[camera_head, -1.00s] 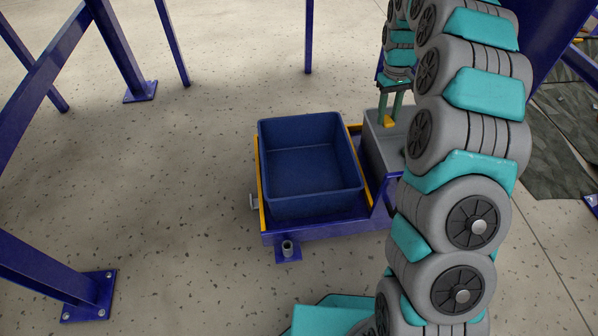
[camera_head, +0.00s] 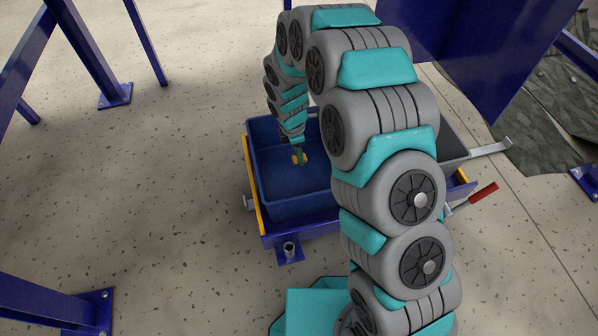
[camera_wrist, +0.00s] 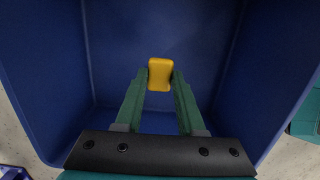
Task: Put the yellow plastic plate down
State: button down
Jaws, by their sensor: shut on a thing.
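The yellow plastic plate (camera_wrist: 160,74) is a small yellow piece with rounded edges. My gripper (camera_wrist: 159,78) is shut on it, one green finger on each side. In the head view the plate (camera_head: 299,158) hangs from my gripper (camera_head: 300,153) over the blue bin (camera_head: 277,205). In the wrist view the bin's walls (camera_wrist: 45,75) surround the gripper and plate, and the bin shows nothing else inside. How high the plate is above the bin floor I cannot tell.
The bin stands on a blue frame (camera_head: 305,228) with a yellow edge. A grey container (camera_head: 450,140) beside it is mostly hidden by my arm. A red-handled lever (camera_head: 482,193) sticks out right. Blue posts (camera_head: 88,50) stand at left; the floor between is clear.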

aim_at(300, 176)
notch_tip(300, 176, down, 9)
jog(key=shift+r+b, duration=0.1)
jog(key=shift+b, duration=0.25)
jog(key=c, duration=0.5)
grip_release()
